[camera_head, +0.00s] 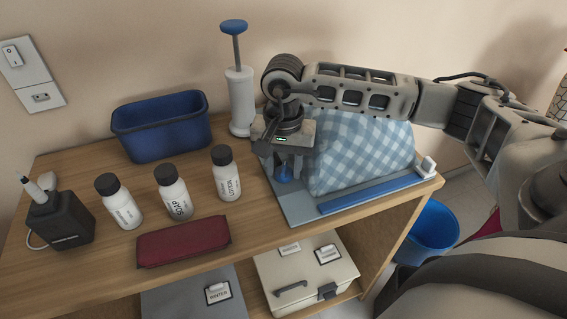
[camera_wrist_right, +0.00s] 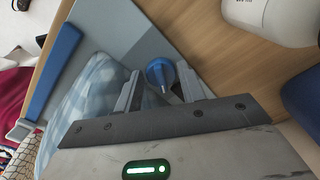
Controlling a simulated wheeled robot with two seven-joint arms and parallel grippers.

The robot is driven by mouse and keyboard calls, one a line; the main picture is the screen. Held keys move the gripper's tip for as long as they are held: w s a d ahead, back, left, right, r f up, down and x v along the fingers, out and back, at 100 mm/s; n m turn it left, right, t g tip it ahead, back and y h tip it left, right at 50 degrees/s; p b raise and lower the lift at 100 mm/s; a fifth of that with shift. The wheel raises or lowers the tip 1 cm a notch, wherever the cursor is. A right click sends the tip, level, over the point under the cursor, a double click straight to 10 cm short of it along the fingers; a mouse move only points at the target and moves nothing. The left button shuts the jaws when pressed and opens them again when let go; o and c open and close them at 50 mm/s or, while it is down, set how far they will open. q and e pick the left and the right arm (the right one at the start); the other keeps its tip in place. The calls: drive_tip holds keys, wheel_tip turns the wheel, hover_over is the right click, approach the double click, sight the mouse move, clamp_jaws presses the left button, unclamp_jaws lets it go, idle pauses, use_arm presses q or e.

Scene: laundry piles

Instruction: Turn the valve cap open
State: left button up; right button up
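The blue valve cap (camera_head: 284,174) sits at the left side of the blue-checked bag (camera_head: 362,152), low near the grey board (camera_head: 294,207). It is round and also shows in the right wrist view (camera_wrist_right: 160,73). My right gripper (camera_head: 287,168) points down over the cap. In the wrist view its two fingers (camera_wrist_right: 159,80) stand apart on either side of the cap, with a small gap visible at each side. The gripper is open and holds nothing. The cap's underside and the valve base are mostly hidden. My left gripper is not in view.
A white pump (camera_head: 240,100) with a blue handle stands behind the gripper. A blue strip (camera_head: 370,194) edges the board.

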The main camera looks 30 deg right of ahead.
sight(282, 169)
drive_tip(key=c, duration=0.5)
drive_tip(key=shift+o, duration=0.2)
drive_tip(key=shift+w+f+m+b, duration=0.1)
drive_tip(key=shift+f+m+b, duration=0.1)
drive_tip(key=shift+m+b, duration=0.7)
drive_tip(key=m, duration=0.2)
drive_tip(key=shift+r+m, duration=0.2)
drive_tip(key=shift+m, duration=0.2)
drive_tip(key=o, duration=0.9)
drive_tip(key=shift+o, duration=0.2)
wheel_tip(282, 169, up, 16)
drive_tip(key=shift+o, duration=0.2)
drive_tip(key=shift+a, duration=0.1)
